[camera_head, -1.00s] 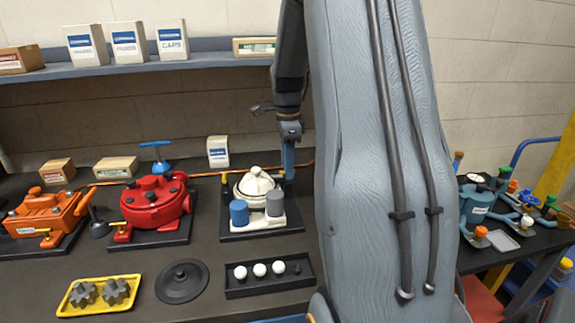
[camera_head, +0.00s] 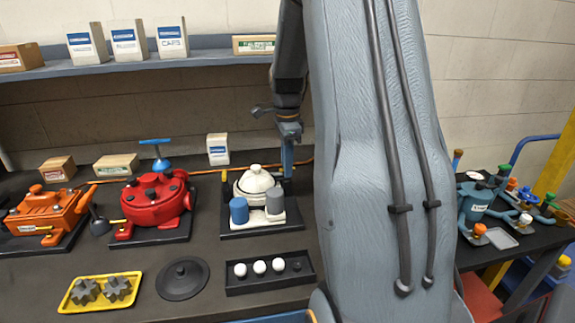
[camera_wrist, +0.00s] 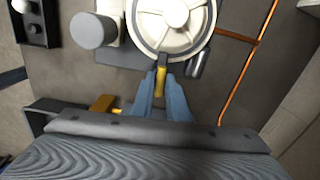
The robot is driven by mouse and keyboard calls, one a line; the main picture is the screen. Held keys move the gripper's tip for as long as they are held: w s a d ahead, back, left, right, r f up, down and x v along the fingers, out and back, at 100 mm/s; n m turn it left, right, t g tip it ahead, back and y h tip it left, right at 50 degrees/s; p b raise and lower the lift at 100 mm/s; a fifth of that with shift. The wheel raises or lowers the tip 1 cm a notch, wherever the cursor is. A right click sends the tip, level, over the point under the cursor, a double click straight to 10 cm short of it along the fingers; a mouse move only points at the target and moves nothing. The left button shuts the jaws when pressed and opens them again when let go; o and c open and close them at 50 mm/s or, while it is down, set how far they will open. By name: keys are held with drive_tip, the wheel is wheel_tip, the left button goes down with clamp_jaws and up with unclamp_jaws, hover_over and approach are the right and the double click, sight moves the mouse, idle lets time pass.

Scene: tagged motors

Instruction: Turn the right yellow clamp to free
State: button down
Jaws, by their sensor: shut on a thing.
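The white motor (camera_head: 257,184) with its domed lid sits on a dark base at the middle of the bench. It also shows at the top of the wrist view (camera_wrist: 172,18). The right yellow clamp (camera_wrist: 161,80) stands at the motor's lower edge in the wrist view, between my blue fingertips. My gripper (camera_wrist: 161,74) is shut on this clamp. In the head view my gripper (camera_head: 287,168) reaches down at the motor's back right, and the clamp there is hidden. A grey cylinder (camera_head: 274,202) and a blue cylinder (camera_head: 239,211) stand before the motor.
A red motor (camera_head: 155,202) and an orange motor (camera_head: 45,214) stand to the left. A black tray (camera_head: 270,288) with white balls, a dark disc (camera_head: 182,279) and a yellow tray (camera_head: 75,307) with gears lie in front. An orange cable (camera_wrist: 245,72) runs beside my gripper.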

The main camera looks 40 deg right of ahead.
drive_tip(key=n+p, duration=0.1)
drive_tip(key=n, duration=0.3)
drive_tip(key=shift+n, duration=0.4)
drive_tip(key=n+p, duration=0.1)
drive_tip(key=n, duration=0.3)
drive_tip(key=shift+p, duration=0.3)
drive_tip(key=n+p, duration=0.1)
drive_tip(key=n, duration=0.3)
drive_tip(key=shift+n, duration=0.4)
drive_tip(key=shift+n+p, duration=0.4)
drive_tip(key=shift+n, duration=1.5)
drive_tip(key=c, duration=1.7)
unclamp_jaws()
wheel_tip(320, 180, up, 8)
drive_tip(key=shift+f+b, duration=0.1)
drive_tip(key=shift+b, duration=1.15)
